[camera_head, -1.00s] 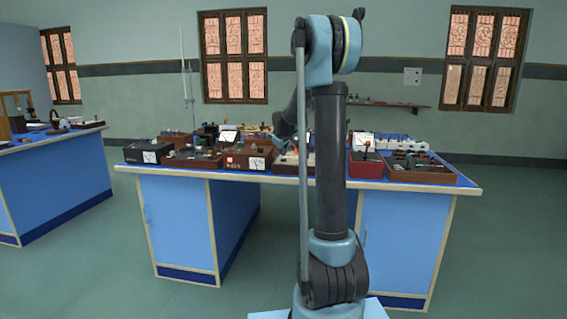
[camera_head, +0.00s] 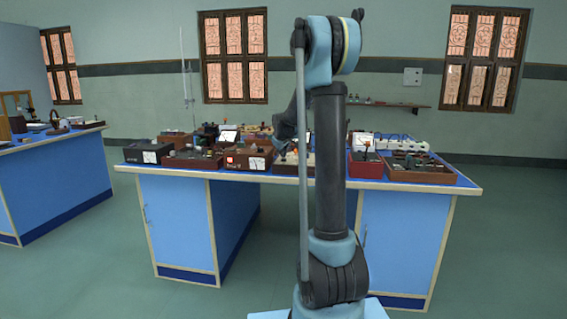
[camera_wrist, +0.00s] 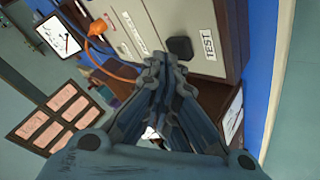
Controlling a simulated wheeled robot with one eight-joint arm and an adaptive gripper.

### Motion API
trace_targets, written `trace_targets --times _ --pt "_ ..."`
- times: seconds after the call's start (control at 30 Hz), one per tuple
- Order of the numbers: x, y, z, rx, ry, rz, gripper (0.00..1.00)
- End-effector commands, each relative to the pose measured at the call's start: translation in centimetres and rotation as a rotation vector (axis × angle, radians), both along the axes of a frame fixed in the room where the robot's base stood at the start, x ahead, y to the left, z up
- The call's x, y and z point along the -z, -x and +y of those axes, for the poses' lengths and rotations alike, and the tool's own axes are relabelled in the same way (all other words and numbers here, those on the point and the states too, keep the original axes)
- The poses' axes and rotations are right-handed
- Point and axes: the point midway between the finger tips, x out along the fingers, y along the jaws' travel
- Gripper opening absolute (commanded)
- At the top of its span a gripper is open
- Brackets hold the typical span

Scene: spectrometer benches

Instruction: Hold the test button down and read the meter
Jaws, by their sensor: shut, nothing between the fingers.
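In the wrist view, my gripper (camera_wrist: 165,75) is shut with nothing between its fingers. The fingertips are just beside a dark, rounded square button (camera_wrist: 180,47) on a beige panel; whether they touch it I cannot tell. A white TEST label (camera_wrist: 208,43) is next to the button. A white-faced meter (camera_wrist: 58,36) with a dark needle shows at the upper left; its reading is too small to tell. In the head view, my arm hides the gripper and the button.
An orange cable (camera_wrist: 112,70) and knob cross the panel beside the fingers. In the head view, the blue bench (camera_head: 425,187) is crowded with instrument boxes, including a black box (camera_head: 148,152) and an open brown tray (camera_head: 425,172). The floor around the bench is clear.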

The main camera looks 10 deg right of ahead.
Motion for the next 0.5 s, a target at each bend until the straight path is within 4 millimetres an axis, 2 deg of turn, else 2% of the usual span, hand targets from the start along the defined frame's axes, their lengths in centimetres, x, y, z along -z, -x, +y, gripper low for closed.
trace_targets --times 0.5 --pt "0.47 0.0 0.0 0.0 0.0 0.0 0.0"
